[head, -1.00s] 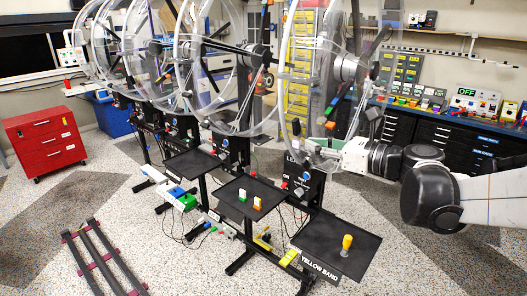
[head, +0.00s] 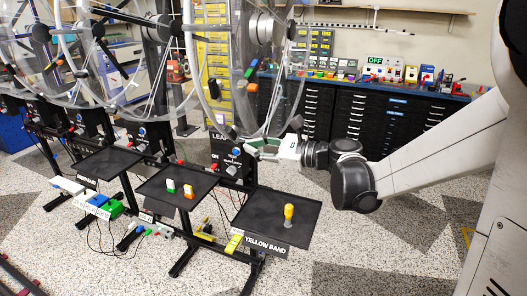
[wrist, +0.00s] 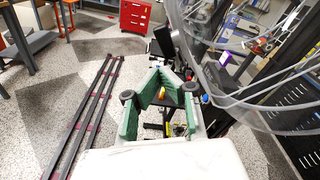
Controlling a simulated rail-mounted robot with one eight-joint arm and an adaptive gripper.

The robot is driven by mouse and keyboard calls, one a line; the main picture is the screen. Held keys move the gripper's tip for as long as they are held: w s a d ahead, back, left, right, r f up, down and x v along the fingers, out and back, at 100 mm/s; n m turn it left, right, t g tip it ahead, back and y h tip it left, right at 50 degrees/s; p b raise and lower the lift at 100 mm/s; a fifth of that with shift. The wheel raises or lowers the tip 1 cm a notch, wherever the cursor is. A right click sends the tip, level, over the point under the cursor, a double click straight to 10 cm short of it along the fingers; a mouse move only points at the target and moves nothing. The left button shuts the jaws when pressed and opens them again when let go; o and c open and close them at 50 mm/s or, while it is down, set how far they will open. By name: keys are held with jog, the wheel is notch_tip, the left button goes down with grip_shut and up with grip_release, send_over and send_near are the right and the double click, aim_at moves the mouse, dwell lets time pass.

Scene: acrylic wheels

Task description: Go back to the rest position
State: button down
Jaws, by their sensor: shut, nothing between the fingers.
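My gripper (head: 250,146) is at the end of my arm, beside the lower part of the nearest clear acrylic wheel (head: 287,107) and near its control box (head: 232,160). I cannot tell from the head view whether it touches the wheel. In the wrist view my gripper (wrist: 163,80) shows green finger pads and is shut, with nothing held. The wheel's clear rim (wrist: 235,98) lies to the right of the fingers in the wrist view.
Below my gripper is a black tray (head: 255,218) with a yellow-topped peg (head: 289,212). Another tray (head: 155,190) holds small coloured pieces. More wheels stand to the left. A drawer bench (head: 385,120) is behind. Dark floor rails (wrist: 90,95) show in the wrist view.

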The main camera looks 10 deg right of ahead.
jog(key=s+f+n+g+h, duration=0.35)
jog(key=s+n+h, duration=0.25)
jog(key=s+n, duration=0.45)
jog(key=s+d+f+n+h, duration=0.2)
jog(key=s+d+n+h, duration=0.1)
jog(key=s, duration=0.5)
jog(key=s+d+f+n+h, duration=0.2)
jog(key=s+d+n+h, duration=0.2)
jog(key=s+d+n, duration=0.2)
jog(key=shift+s+f+n+h, duration=0.15)
jog(key=shift+s+n+h, duration=0.3)
jog(key=shift+s, duration=0.75)
jog(key=shift+t, duration=0.25)
